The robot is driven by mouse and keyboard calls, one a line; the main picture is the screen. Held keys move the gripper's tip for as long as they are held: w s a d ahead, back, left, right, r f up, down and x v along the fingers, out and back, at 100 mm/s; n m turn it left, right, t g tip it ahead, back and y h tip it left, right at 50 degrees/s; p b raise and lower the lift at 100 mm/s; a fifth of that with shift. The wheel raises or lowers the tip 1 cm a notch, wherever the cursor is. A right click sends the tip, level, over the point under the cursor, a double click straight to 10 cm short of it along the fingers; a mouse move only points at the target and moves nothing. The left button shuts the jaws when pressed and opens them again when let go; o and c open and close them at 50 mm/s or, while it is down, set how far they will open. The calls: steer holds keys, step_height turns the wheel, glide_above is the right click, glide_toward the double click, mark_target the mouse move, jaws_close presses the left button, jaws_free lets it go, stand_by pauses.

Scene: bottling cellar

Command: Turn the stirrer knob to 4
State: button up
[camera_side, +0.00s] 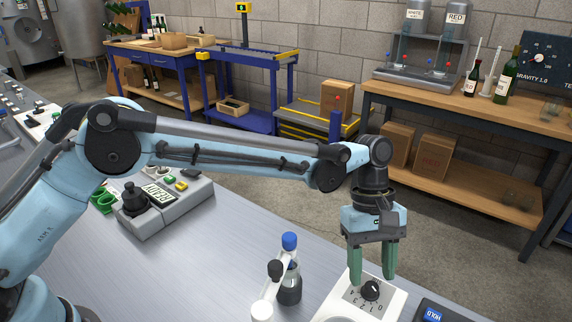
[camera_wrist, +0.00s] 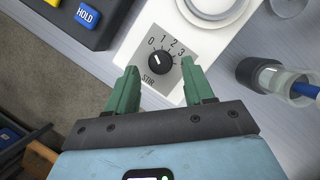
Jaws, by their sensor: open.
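The stirrer knob (camera_wrist: 161,60) is black and round. It sits on a grey dial plate (camera_wrist: 147,60) marked STIR, on the white stirrer body (camera_wrist: 143,22). Numbers 0 to 3 show; the place past 3 is hidden by a finger. I cannot read surely where the pointer stands. In the side view the knob (camera_side: 370,291) lies just under my gripper (camera_side: 373,278). My gripper's green fingers are apart, one on each side of the knob, pointing down. In the wrist view my gripper (camera_wrist: 159,70) is empty; whether a finger touches the knob I cannot tell.
A dark box with a blue HOLD button (camera_wrist: 87,15) is close on the other side. A grey READY panel (camera_side: 160,215) stands farther left. Bare bench (camera_side: 225,270) lies between.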

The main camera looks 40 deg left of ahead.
steer(key=shift+x, duration=0.95)
jaws_close()
